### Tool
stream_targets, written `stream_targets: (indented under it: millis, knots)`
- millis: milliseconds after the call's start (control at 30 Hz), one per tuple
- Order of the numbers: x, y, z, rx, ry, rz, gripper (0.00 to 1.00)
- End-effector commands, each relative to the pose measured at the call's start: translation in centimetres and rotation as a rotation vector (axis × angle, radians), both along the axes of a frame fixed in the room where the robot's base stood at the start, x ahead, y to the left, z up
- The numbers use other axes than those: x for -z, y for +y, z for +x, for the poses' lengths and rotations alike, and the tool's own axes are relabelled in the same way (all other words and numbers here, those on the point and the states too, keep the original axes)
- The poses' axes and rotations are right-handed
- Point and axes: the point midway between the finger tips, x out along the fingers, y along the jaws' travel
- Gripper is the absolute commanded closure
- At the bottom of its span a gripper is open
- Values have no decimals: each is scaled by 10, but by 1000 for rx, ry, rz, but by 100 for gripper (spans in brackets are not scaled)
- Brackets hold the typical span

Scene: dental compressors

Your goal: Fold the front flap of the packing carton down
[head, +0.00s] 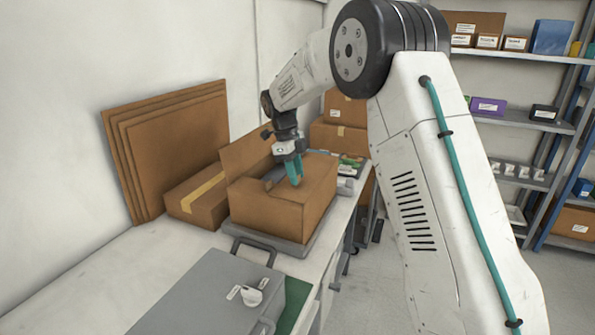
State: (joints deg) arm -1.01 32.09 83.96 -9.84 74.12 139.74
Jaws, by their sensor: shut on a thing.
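The brown packing carton (265,213) stands open on a grey tray-like base (292,249) on the bench. One flap (245,152) stands raised at its back left. A panel at the right of its top (322,172) looks near level. I cannot tell clearly which panel is the front flap. My gripper (295,178) points down at the carton's top, with its teal fingers at a flap edge. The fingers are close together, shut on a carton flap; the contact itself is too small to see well. The inside of the carton is mostly hidden.
A taped carton (198,198) lies left of the packing carton, before flat cardboard sheets (175,140) leaning on the wall. More cartons (340,137) stand behind. Shelves (520,122) are at right.

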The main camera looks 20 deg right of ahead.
Motion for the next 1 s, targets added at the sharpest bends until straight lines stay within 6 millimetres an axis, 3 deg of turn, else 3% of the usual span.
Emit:
stream_targets:
  millis: [467,500,567,867,1000]
  knots:
    - [2,0,0,0,12,-11,100]
    - [2,0,0,0,13,-10,63]
    - [2,0,0,0,13,-10,46]
    - [0,0,1,0,10,-10,45]
    - [-14,3,3,0,9,-9,45]
